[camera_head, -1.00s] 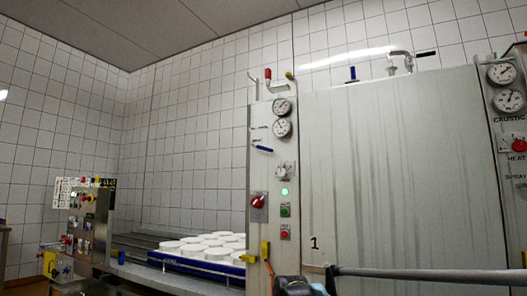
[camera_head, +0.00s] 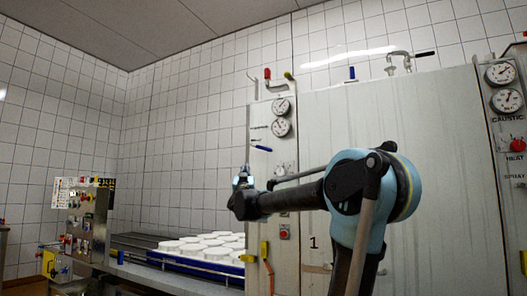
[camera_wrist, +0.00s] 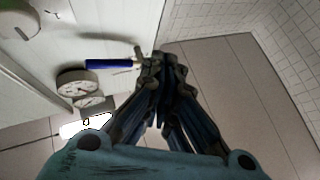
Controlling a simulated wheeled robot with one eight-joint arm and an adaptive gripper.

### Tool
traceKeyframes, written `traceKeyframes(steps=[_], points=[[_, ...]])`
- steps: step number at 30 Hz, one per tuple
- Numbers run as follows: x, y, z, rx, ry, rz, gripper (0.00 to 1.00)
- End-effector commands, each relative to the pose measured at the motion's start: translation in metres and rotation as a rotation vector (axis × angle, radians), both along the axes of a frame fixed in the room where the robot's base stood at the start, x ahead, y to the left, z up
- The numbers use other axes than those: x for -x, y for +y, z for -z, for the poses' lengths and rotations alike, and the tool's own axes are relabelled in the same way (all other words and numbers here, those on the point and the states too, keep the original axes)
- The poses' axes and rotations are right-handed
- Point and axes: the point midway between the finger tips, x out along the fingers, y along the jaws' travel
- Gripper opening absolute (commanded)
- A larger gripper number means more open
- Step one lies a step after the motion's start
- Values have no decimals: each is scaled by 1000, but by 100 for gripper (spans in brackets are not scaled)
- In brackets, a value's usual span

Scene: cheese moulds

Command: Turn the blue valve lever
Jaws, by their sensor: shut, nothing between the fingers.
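The blue valve lever (camera_head: 262,149) sticks out of the narrow grey control panel (camera_head: 258,228), below two round gauges. It lies nearly level, tilting slightly down to the right. In the wrist view the blue lever (camera_wrist: 108,64) lies left of my fingertips, its pale metal end close to them; I cannot tell whether they touch. My gripper (camera_head: 243,178) is in front of the panel's left edge, lower and left of the lever in the head view. Its fingers (camera_wrist: 164,64) are closed together with nothing between them.
Gauges (camera_head: 281,128) sit above the lever. A large grey cabinet door (camera_head: 420,120) stands right of the panel. A conveyor with white moulds (camera_head: 205,246) lies at lower left. Another blue handle (camera_head: 351,73) and a red one (camera_head: 267,73) are on pipes above.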

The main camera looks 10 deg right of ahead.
Motion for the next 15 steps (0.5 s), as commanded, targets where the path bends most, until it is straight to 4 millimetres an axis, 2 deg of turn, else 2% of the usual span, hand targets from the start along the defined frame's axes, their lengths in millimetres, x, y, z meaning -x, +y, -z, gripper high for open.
traceKeyframes(steps=[1, 3, 6, 10, 15], points=[[-3, -2, -18, -21, -57, 47, 0], [-2, -9, -40, -55, -138, 127, 0], [2, -17, -63, -101, -234, 244, 0], [11, -26, -79, -157, -321, 378, 0], [20, -32, -86, -202, -379, 487, 0]])
